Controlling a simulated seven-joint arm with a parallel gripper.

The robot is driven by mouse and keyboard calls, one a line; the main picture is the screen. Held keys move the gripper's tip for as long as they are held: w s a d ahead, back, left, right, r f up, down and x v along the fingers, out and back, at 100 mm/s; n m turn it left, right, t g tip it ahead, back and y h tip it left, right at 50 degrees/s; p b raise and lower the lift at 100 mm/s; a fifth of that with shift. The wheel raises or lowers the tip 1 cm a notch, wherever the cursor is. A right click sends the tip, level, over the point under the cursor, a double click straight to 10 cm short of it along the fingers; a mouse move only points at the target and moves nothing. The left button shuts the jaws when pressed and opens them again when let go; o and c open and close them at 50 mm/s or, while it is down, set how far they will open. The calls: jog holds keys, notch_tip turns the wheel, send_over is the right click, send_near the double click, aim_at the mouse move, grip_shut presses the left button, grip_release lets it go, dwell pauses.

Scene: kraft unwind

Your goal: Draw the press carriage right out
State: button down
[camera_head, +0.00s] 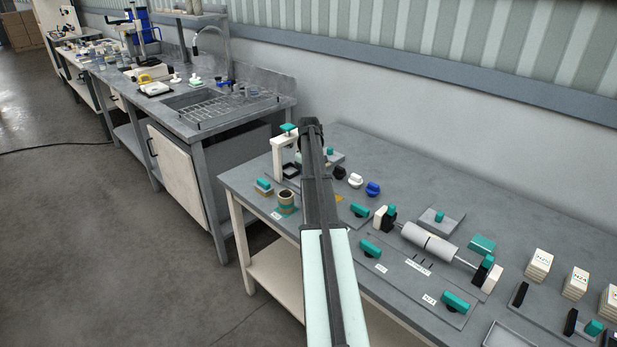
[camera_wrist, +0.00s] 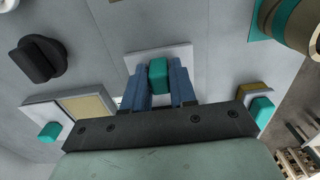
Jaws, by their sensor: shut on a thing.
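The press (camera_head: 284,151) is a white upright frame with a teal cap on top, at the table's far left corner in the head view. In the wrist view my gripper (camera_wrist: 160,88) is shut on a teal block (camera_wrist: 158,75) between its two blue fingers. A white plate (camera_wrist: 163,52) shows around the block. I take these as part of the press, but cannot tell whether the block is the carriage's handle. In the head view my arm hides the fingertips and part of the press. How far out the carriage stands cannot be told.
A cardboard roll (camera_head: 286,200) and a small teal-topped block (camera_head: 264,186) stand in front of the press. A black knob (camera_head: 339,172) and a white knob (camera_head: 355,180) lie to its right. A roller (camera_head: 429,242) spans two stands farther right.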

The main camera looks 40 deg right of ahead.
jog(key=s, duration=1.5)
jog(key=shift+s, duration=0.35)
jog(key=c, duration=1.2)
grip_release()
jog(key=shift+c, duration=0.2)
jog(key=shift+o, duration=1.2)
jog(key=shift+r, duration=0.1)
notch_tip(320, 180, up, 14)
jog(key=shift+f, duration=0.2)
